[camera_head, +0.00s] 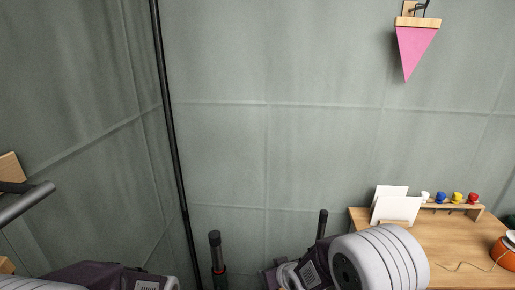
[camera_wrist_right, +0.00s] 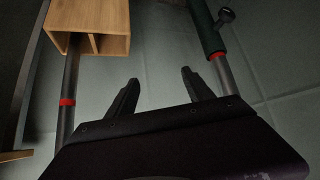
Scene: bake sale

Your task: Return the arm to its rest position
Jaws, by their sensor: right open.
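My right gripper (camera_wrist_right: 158,90) shows in the right wrist view, its two dark fingers spread apart with nothing between them. Grey-green fabric lies beyond it. In the head view, parts of both my arms show along the bottom edge, the right one (camera_head: 378,262) in front of the table's left side. Neither gripper's fingers can be made out in the head view.
A wooden table (camera_head: 450,250) at the right bears white cards (camera_head: 390,205), a rack with small coloured items (camera_head: 455,200) and an orange object (camera_head: 505,252). A pink pennant (camera_head: 415,48) hangs above. A dark pole (camera_head: 170,125) stands left. A wooden box (camera_wrist_right: 92,25) and metal poles flank my right gripper.

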